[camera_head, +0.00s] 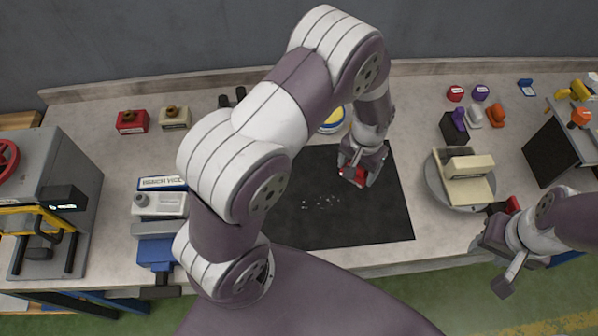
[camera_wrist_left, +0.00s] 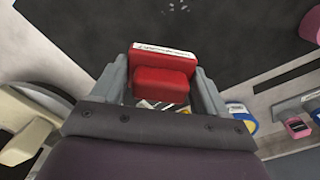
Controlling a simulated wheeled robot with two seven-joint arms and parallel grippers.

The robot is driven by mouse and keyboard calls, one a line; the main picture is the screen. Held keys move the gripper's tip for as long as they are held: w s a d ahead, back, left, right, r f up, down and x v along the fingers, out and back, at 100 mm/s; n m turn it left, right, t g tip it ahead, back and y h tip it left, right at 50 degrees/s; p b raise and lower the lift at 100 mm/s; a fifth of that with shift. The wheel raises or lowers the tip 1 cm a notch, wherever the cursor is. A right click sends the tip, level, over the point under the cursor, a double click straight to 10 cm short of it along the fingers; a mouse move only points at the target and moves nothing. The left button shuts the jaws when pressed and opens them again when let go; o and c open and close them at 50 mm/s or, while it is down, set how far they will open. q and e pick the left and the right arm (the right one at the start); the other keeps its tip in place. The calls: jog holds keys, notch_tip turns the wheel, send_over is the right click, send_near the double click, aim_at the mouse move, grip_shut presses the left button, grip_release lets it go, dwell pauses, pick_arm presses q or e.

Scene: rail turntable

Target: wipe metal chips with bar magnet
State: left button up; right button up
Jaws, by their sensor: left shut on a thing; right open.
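The red bar magnet (camera_head: 353,175) is between the fingers of my left gripper (camera_head: 358,168), which is shut on it above the right part of the black mat (camera_head: 380,218). In the left wrist view the red magnet (camera_wrist_left: 160,78), with a white label along one edge, sits between both fingers. Small silvery metal chips (camera_head: 320,203) lie scattered on the mat, left of the magnet; a few bright specks (camera_wrist_left: 178,5) show at the top of the wrist view. My right gripper (camera_head: 490,262) is open and empty near the bench's front right edge.
A round turntable (camera_head: 440,192) carrying a cream block stands right of the mat. A vice (camera_head: 157,250) and a grey machine (camera_head: 45,170) are at left. Red and cream blocks (camera_head: 132,122) stand at the back left. Small coloured items (camera_head: 480,93) stand at the back right.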

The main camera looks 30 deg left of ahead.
pick_arm(q)
jog(key=r+p, duration=0.1)
jog(key=r, duration=0.1)
jog(key=shift+w+d+r+p, duration=0.15)
jog(key=shift+w+r+p, duration=0.05)
jog(key=shift+r+p, duration=0.2)
jog(key=shift+r, duration=0.25)
jog(key=shift+s+r, duration=0.1)
jog(key=shift+s, duration=0.05)
